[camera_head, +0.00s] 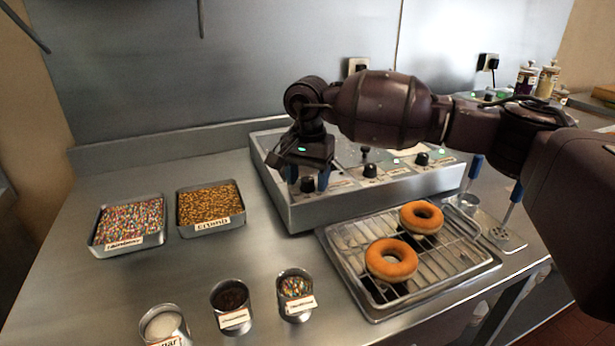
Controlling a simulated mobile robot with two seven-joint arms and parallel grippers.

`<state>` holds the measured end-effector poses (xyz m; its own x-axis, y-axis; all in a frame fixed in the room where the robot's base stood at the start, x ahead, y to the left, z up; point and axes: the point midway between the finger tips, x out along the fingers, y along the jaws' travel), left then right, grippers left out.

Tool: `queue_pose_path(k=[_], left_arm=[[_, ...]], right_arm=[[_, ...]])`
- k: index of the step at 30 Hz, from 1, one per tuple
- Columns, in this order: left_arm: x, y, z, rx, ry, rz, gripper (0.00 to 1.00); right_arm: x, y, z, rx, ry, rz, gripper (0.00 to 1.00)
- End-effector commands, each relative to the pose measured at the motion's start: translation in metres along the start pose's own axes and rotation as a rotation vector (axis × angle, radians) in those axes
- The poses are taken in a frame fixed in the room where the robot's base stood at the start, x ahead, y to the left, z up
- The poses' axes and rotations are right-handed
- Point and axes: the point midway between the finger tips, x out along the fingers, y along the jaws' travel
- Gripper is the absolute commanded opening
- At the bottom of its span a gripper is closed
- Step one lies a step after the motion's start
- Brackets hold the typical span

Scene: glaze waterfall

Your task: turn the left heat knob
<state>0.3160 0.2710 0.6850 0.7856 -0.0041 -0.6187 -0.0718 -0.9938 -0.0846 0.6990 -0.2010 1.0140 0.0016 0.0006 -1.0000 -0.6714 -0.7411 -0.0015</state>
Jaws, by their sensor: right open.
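The control panel (330,212) is a grey metal box at the back of the counter with several black knobs along its sloped face. The left heat knob (308,185) is the leftmost front one. My right gripper (309,180) points down over it, open, its two blue-tipped fingers one on each side of the knob in this view. I cannot tell whether the fingers touch it. The gripper body hides the panel's face behind the knob. My left gripper is not in view.
A wire rack (435,255) with two doughnuts (391,260) stands in front of the panel. Trays of sprinkles (130,222) and crumb (210,203) are at left. Several small topping cups (232,303) line the front. Blue-handled utensils (514,200) stand right.

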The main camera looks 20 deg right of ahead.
Motion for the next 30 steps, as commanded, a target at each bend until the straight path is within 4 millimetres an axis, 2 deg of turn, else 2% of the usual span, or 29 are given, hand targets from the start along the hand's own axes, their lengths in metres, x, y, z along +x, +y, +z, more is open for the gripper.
queue_pose_path(k=[4,8,15,21,30], left_arm=[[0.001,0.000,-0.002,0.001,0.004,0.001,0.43],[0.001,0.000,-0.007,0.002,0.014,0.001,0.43],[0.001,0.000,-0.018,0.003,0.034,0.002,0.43],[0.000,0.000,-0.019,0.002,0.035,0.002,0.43],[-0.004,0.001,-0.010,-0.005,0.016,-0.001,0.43]], right_arm=[[-0.003,0.000,0.000,0.000,0.000,0.000,0.59],[-0.018,0.000,0.000,0.000,0.002,-0.002,0.59],[-0.062,0.000,0.000,0.000,0.004,-0.004,0.59],[-0.092,0.000,0.000,0.000,0.003,-0.003,0.59],[-0.108,0.000,0.000,0.000,-0.001,0.000,0.59]])
